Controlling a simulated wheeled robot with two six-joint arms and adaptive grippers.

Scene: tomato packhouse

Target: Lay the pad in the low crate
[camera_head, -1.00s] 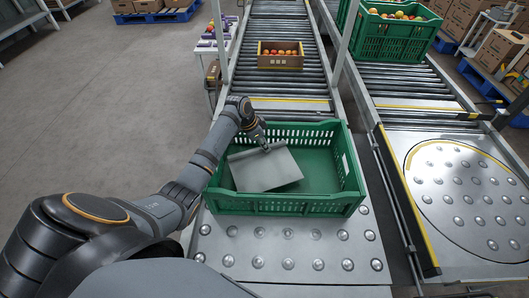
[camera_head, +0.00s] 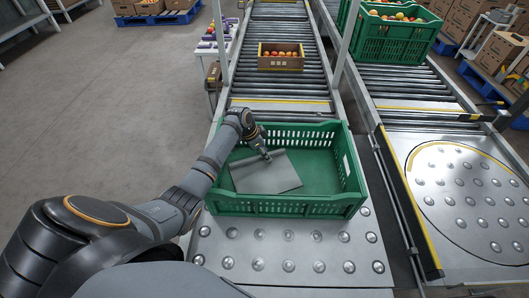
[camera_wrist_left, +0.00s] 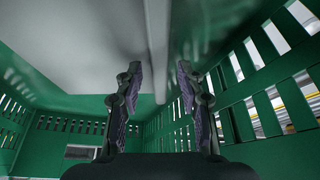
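The grey pad (camera_head: 270,178) is inside the green low crate (camera_head: 290,208), over the left and middle of its floor. Its far edge has a raised ridge or fold. Whether all of it rests on the floor I cannot tell. My left gripper (camera_head: 267,157) is down in the crate at that far edge. In the left wrist view, the fingers of the left gripper (camera_wrist_left: 160,88) stand apart, with the pad's ridge (camera_wrist_left: 158,35) between them and a gap on both sides. The crate's slotted wall (camera_wrist_left: 240,95) is close on the right. My right gripper is not in view.
The crate stands on a ball-transfer plate (camera_head: 290,268). A cardboard box of tomatoes (camera_head: 280,62) is on the rollers behind. Another green crate of tomatoes (camera_head: 392,42) stands at the back right. The crate's right floor (camera_head: 322,172) is bare.

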